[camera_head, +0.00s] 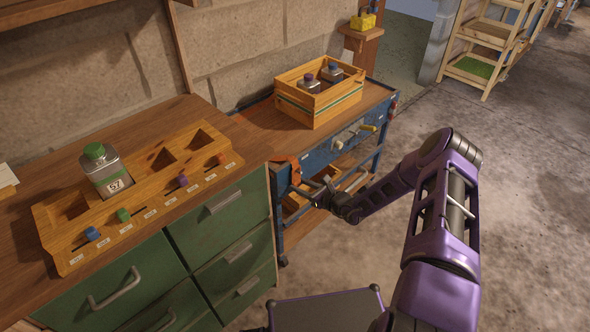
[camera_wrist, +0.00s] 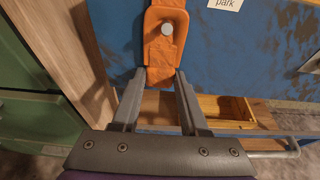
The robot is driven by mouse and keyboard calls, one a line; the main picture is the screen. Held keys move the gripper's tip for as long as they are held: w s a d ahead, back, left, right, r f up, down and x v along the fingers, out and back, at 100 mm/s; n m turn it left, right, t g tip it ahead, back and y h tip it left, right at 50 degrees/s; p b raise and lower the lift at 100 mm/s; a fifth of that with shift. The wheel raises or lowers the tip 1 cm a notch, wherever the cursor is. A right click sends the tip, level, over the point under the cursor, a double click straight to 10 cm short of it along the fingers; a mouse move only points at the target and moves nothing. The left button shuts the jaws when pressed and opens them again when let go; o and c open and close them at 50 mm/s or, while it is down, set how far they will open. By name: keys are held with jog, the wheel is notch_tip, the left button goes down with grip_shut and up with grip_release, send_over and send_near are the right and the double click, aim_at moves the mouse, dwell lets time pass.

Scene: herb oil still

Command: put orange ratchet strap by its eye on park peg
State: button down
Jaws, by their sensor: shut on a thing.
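The orange ratchet strap (camera_wrist: 165,50) is upright in front of the blue panel in the wrist view, with an oval eye at its upper end. The grey round head of a peg (camera_wrist: 167,29) shows inside the eye, so the eye appears to be around the peg; the depth between them is hard to judge. A "park" label (camera_wrist: 225,4) is on the panel to the upper right. My gripper (camera_wrist: 158,74) is shut on the strap's lower end. In the head view, the strap (camera_head: 294,166) shows small at the cart's left end, beside my gripper (camera_head: 306,188).
The blue cart (camera_head: 322,158) carries a wooden crate (camera_head: 318,105) with bottles. Green drawers (camera_head: 218,222) stand close on the left, with a wooden side panel (camera_wrist: 62,45) near the strap. A rail (camera_wrist: 268,145) and lower shelf lie below. Open floor is to the right.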

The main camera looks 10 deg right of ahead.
jog(key=shift+c, duration=1.7)
grip_release()
jog(key=p+v, duration=0.2)
jog(key=v, duration=1.5)
jog(key=shift+s+r, duration=0.1)
jog(key=shift+s, duration=0.05)
